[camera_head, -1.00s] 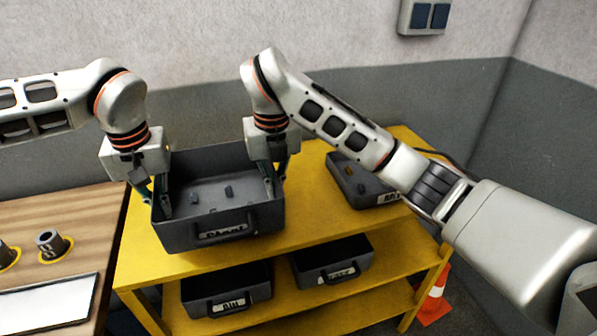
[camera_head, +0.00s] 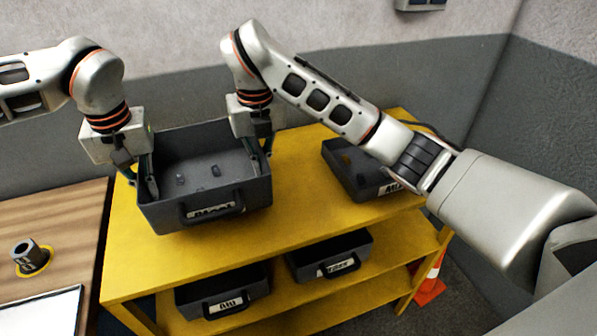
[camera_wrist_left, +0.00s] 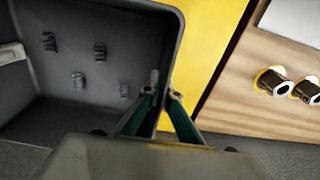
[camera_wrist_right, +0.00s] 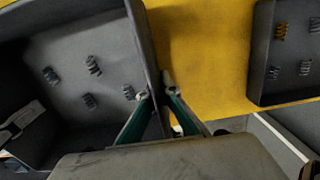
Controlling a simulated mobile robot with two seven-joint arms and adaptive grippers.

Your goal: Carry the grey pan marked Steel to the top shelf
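The grey pan marked Steel (camera_head: 237,192) is over the left half of the yellow unit's top shelf (camera_head: 300,215), roughly level, with its handle facing me. The handle partly covers the label. Small dark pieces lie inside it. My left gripper (camera_head: 147,185) straddles the pan's left wall, one finger inside and one outside, as the left wrist view (camera_wrist_left: 163,93) shows. My right gripper (camera_head: 262,160) straddles the right wall likewise, also in the right wrist view (camera_wrist_right: 156,92). Both look closed on the walls. I cannot tell whether the pan's underside touches the shelf.
Another grey pan (camera_head: 345,168) stands on the top shelf's right, partly behind my right arm. Two grey pans (camera_head: 225,290) (camera_head: 330,262) sit on the shelf below. A wooden table (camera_head: 60,215) with a dark cylinder (camera_head: 25,255) is left. An orange cone (camera_head: 430,290) stands right.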

